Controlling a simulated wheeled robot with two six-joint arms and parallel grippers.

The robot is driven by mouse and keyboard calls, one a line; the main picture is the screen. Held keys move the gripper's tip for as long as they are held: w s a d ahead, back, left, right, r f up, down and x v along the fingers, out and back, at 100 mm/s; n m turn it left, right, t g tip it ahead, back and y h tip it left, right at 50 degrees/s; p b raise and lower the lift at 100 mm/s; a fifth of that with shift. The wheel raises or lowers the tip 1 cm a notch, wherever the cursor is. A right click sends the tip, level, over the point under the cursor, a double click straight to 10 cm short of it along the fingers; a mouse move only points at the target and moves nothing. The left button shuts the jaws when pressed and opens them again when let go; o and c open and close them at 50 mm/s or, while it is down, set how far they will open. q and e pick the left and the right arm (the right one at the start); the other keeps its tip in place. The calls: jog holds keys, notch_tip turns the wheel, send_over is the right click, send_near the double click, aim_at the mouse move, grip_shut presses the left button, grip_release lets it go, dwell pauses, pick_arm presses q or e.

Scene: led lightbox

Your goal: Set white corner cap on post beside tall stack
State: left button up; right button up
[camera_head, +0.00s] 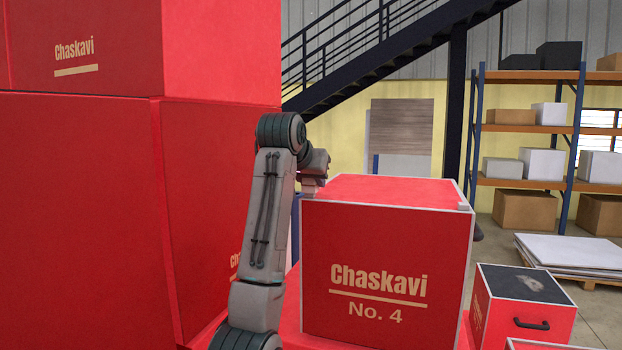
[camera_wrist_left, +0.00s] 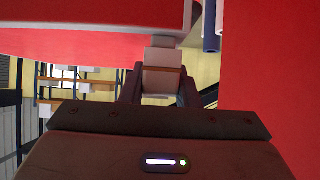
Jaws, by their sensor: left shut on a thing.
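My left gripper (camera_head: 315,180) is at the left corner of the red No. 4 box (camera_head: 385,270), on the side facing the tall red stack (camera_head: 85,210). In the left wrist view, my left gripper (camera_wrist_left: 160,90) is shut on a white block-like piece, which looks like the white corner cap (camera_wrist_left: 162,80). A narrower pale post end (camera_wrist_left: 162,42) lines up with the cap, at the edge of a red, white-trimmed panel. I cannot tell whether cap and post touch. Another white cap (camera_head: 464,206) sits on the box's front right corner. My right gripper is not in view.
A small red case (camera_head: 525,305) with a dark top and handle stands at lower right. White panels (camera_head: 575,248) lie on a pallet behind it. The tall stack closely bounds the arm's left side. Shelving and a staircase are far back.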

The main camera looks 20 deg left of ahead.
pick_arm(q)
jog(key=shift+f+b, duration=0.3)
jog(key=shift+f, duration=0.3)
jog(key=o, duration=1)
jog(key=shift+s+r, duration=0.35)
jog(key=shift+s, duration=0.1)
jog(key=shift+s+r, duration=0.4)
jog(key=shift+s, duration=0.2)
jog(key=shift+v, duration=2.8)
jog(key=shift+f, duration=0.1)
